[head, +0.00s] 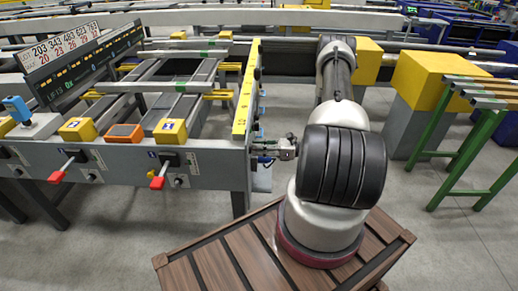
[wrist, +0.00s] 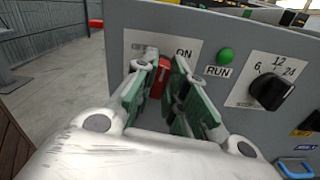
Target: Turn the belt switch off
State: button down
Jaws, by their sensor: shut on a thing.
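The belt switch, a red lever (wrist: 160,77), stands on the grey end panel in the wrist view. Its white label plate (wrist: 190,50) reads ON to the right of the lever; the left lettering is partly covered and hard to read. My gripper (wrist: 160,76) has its green-padded fingers on both sides of the lever, shut on it. The lever's base is hidden by the fingers, and I cannot tell its exact lean. In the head view, my gripper (head: 287,148) is at the right end of the grey runout table (head: 215,170), and the lever is hidden.
In the wrist view, a green RUN lamp (wrist: 225,55) and a black dial (wrist: 272,90) sit right of the switch. In the head view, red-handled levers (head: 158,182) line the table's front. A brown wooden crate (head: 185,275) is in front; a green stand (head: 470,150) is at the right.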

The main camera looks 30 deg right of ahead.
jog(key=n, duration=1)
jog(key=shift+s+f+n, duration=0.1)
jog(key=shift+s+n, duration=0.05)
jog(key=shift+n, duration=0.15)
dwell(0.4)
jog(key=c, duration=1.5)
grip_release()
jog(key=shift+o, duration=0.2)
jog(key=v, duration=1.2)
